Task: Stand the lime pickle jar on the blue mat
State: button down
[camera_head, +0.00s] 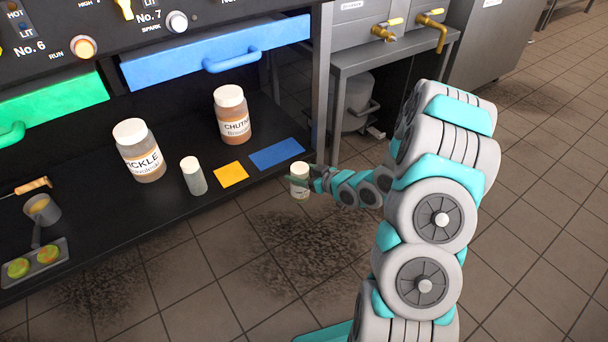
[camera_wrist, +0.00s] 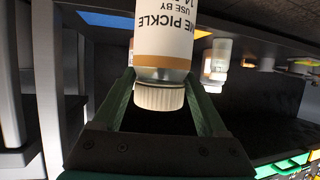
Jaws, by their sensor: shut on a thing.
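The lime pickle jar (camera_head: 300,186) is small, with a white lid and a pale label, and is upright in the head view. My gripper (camera_head: 311,181) is shut on it and holds it just off the shelf's front edge. In the wrist view the jar (camera_wrist: 165,45) appears upside down, its ribbed lid toward me, between the two green fingers of my gripper (camera_wrist: 160,78). The blue mat (camera_head: 277,153) lies flat and empty on the dark shelf, a little behind and left of the jar. Its blue also shows in the wrist view (camera_wrist: 105,20).
A yellow mat (camera_head: 230,174) lies left of the blue mat. A white-capped shaker (camera_head: 194,178), a chutney jar (camera_head: 231,118) and a large pickle jar (camera_head: 140,155) stand on the shelf (camera_head: 90,210). A grey post (camera_head: 320,80) rises at the shelf's right end, near the blue mat.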

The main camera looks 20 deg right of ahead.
jog(key=w+a+p, duration=0.3)
jog(key=w+p, duration=0.1)
jog(key=w, duration=0.7)
jog(key=w+a+p, duration=0.4)
jog(key=w+p, duration=0.1)
jog(key=w, duration=0.6)
jog(key=shift+w+a, duration=0.15)
jog(key=shift+w, duration=0.1)
jog(key=shift+f, duration=0.6)
dwell(0.4)
grip_release()
jog(key=v, duration=0.7)
dwell(0.6)
jog(key=s+d+b, duration=0.1)
jog(key=s+d, duration=0.2)
jog(key=s, duration=0.6)
jog(key=shift+s+b, duration=0.3)
jog(key=shift+b, duration=0.05)
